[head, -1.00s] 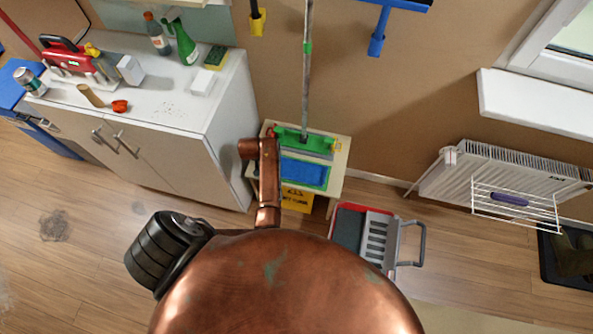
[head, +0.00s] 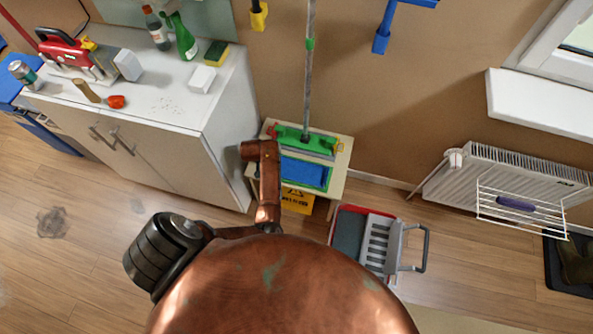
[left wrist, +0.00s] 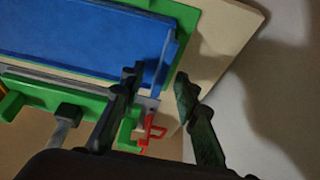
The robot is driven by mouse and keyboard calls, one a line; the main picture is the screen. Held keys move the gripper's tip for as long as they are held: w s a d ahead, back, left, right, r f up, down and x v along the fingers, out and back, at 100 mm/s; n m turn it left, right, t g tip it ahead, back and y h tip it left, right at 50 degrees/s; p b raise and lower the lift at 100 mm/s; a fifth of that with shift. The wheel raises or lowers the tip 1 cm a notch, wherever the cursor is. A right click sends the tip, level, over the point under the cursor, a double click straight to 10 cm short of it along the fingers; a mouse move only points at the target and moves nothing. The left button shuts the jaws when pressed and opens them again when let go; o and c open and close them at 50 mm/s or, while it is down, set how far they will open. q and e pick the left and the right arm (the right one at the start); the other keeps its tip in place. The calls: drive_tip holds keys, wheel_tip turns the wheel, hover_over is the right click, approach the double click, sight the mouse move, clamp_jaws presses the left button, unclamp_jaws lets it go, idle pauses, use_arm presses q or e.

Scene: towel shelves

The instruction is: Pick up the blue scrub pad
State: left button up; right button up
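The blue scrub pad (head: 304,173) is a flat blue rectangle with a green border, on a small pale wooden stand (head: 341,160). In the left wrist view the blue pad (left wrist: 75,35) fills the upper left, with green along its edges. My left gripper (left wrist: 160,76) is open and empty, its two dark fingers apart. They show below and right of the pad's right end, over the stand's edge; I cannot tell whether they touch anything. In the head view a copper arm link covers the stand's left side, and no gripper fingers show. My right gripper is not in view.
A green mop head (head: 298,137) with a long pole (head: 309,70) stands behind the pad. A red clip (left wrist: 153,133) is near the fingers. A white cabinet (head: 225,120) is left; a grey-and-red bucket (head: 377,240) stands right in front. A radiator (head: 490,180) is farther right.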

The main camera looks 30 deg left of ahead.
use_arm(q)
drive_tip(key=shift+f, duration=0.15)
idle(0.3)
clamp_jaws()
